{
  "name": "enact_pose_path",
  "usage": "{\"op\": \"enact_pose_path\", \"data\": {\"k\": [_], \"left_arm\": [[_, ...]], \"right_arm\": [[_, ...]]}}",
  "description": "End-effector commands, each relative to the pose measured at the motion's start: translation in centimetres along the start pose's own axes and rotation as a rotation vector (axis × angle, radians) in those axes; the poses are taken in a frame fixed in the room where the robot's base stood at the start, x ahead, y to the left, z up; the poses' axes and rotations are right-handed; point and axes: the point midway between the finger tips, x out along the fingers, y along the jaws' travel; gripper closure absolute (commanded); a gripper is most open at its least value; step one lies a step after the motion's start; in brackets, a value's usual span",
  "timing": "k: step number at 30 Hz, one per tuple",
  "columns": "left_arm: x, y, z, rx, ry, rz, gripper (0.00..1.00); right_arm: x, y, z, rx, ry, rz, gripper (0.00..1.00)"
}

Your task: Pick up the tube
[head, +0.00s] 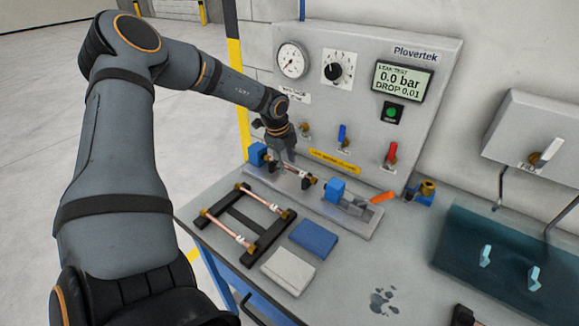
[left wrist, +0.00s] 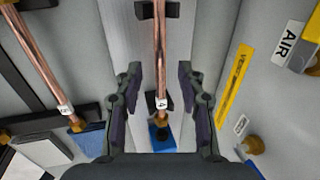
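A copper tube (head: 293,170) with a white tag and brass end fittings lies in the fixture (head: 258,186) at the foot of the test panel, between two blue blocks. In the left wrist view this tube (left wrist: 160,45) runs down the middle toward a blue block (left wrist: 161,137). My left gripper (head: 283,155) is over the tube. Its fingers (left wrist: 159,78) are open, one on each side of the tube with a gap to both. Two more tagged copper tubes (head: 229,232) rest on a black rack in front.
The panel (head: 372,60) with gauge, dial, display and coloured levers stands right behind the fixture. A blue pad (head: 314,237) and a white pad (head: 288,271) lie in front.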

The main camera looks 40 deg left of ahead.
Motion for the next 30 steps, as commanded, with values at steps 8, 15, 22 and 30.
{"op": "enact_pose_path", "data": {"k": [8, 15, 22, 30], "left_arm": [[1.3, 0.01, 0.0, 0.0, 0.0, -0.002, 0.61], [1.28, 0.01, 0.0, 0.0, 0.0, -0.002, 0.84], [1.27, 0.01, 0.0, 0.0, 0.0, -0.002, 1.0], [1.2, -0.02, 0.01, 0.0, 0.0, -0.002, 1.0]], "right_arm": [[-0.16, -1.22, 1.39, 0.005, -0.021, -0.015, 1.0], [-0.13, -0.88, 0.94, 0.004, -0.014, -0.011, 1.0], [-0.11, -0.37, 0.52, 0.002, -0.008, -0.005, 1.0], [-0.13, -0.26, 0.53, 0.001, -0.008, -0.003, 1.0]]}}
